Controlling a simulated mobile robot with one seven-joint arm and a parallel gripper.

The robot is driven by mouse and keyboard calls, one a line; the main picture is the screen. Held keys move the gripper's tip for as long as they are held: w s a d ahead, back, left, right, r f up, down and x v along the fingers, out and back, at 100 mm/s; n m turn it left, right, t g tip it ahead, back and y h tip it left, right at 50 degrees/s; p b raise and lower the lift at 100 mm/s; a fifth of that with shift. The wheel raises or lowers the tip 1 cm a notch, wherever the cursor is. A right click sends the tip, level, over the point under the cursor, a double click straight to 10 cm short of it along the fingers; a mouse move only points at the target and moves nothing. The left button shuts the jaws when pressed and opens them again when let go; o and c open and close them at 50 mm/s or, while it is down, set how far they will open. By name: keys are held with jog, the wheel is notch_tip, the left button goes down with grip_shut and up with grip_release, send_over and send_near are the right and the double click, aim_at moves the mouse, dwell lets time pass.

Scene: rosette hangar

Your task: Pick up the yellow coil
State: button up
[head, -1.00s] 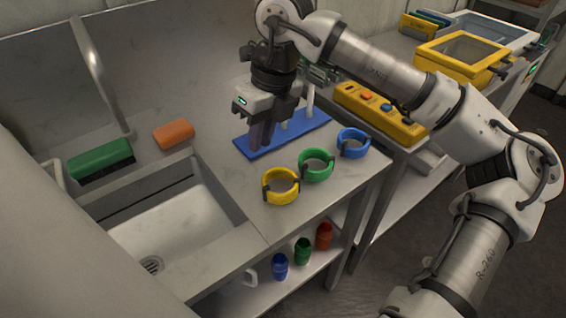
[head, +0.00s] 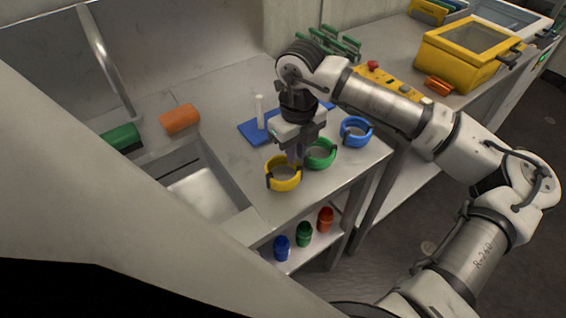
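The yellow coil (head: 283,184) is a ring with dark clips, lying on the grey worktop near its front edge, right of the sink. My gripper (head: 294,160) points down just above the far right part of the yellow coil. Its fingers hide a little of the coil's far rim and the gap between them is not clear. I cannot tell whether the fingers touch the coil.
The green coil (head: 320,154) lies close beside my gripper on the right, and the blue coil (head: 355,132) lies farther right. A blue base with a white peg (head: 260,112) stands behind. The sink (head: 205,190) opens to the left.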

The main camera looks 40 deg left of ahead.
jog(key=shift+a+f+p, duration=0.1)
jog(key=shift+f+p, duration=0.25)
jog(key=shift+f, duration=1.3)
grip_shut()
jog(key=shift+r, duration=0.1)
